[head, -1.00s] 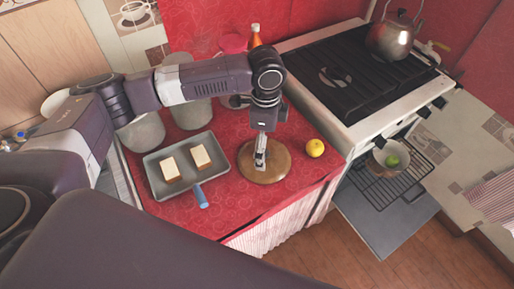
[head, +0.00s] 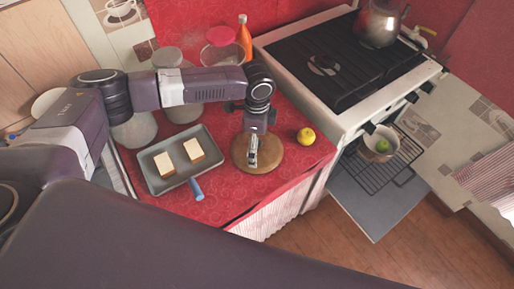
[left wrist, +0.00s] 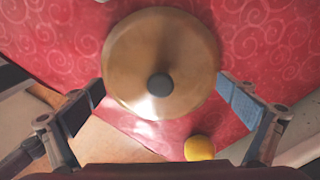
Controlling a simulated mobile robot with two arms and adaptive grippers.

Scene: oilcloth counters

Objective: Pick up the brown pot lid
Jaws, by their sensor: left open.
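The brown pot lid (head: 268,157) lies on the red counter, round and flat with a dark knob. In the left wrist view the lid (left wrist: 140,65) lies ahead between the fingers, with its knob (left wrist: 160,85) near the middle. My left gripper (head: 252,160) is over the lid in the head view and covers part of it. In the left wrist view its two fingers (left wrist: 163,108) are wide apart, with nothing between them but the view of the lid beyond. My right gripper is not in view.
A grey tray (head: 164,185) with two bread-like pieces and a blue handle sits left of the lid. A yellow fruit (head: 306,135) lies close on its right. The stove (head: 335,65) stands further right, its oven open. Pots and an orange bottle (head: 244,38) stand behind.

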